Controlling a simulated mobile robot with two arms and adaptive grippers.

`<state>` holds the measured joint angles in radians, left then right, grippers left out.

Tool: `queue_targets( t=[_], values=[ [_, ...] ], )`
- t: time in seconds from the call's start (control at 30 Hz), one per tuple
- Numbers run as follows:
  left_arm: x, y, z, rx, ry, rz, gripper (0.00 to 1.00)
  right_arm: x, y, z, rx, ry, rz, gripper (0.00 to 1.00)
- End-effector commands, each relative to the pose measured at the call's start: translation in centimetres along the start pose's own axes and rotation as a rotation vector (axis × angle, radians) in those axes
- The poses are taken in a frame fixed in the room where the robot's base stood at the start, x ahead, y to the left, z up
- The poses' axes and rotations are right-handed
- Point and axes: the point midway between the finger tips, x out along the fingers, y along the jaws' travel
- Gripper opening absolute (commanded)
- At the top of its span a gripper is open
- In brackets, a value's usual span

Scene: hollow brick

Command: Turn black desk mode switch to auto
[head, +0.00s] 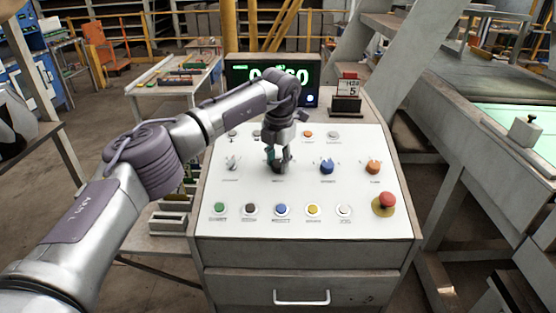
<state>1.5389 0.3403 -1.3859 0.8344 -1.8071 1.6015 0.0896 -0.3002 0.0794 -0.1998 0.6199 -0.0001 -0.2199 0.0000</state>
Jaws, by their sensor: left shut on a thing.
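The desk has a sloped white control panel (300,215) in the middle of the head view. My left arm comes in from the left, and my left gripper (278,165) points down at the panel's middle row of switches. My right gripper is not in view.
A red emergency button (386,200) stands up at the panel's right edge. A row of push buttons, with a green one (219,208), runs along the front. A bench stands at right.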

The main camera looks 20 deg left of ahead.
Motion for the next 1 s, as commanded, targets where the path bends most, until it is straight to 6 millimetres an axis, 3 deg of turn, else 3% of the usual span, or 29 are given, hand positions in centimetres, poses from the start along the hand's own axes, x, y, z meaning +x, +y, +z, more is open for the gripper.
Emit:
queue_targets(
  t=[0.03, 0.17, 0.57, 1.0],
  values=[
    [0.0, 0.0, 0.0, 0.002, 0.000, 0.001, 0.42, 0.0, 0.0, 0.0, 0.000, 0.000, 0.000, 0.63],
    [0.0, 0.0, 0.0, 0.001, 0.000, 0.001, 0.63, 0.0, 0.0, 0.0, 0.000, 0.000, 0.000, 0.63],
    [-0.8, 0.0, 0.1, 0.000, -0.001, 0.001, 0.63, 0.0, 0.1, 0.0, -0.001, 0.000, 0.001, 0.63],
    [-9.3, 0.0, 0.1, 0.000, -0.002, 0.002, 0.63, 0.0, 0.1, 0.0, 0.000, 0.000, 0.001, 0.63]
  ],
)
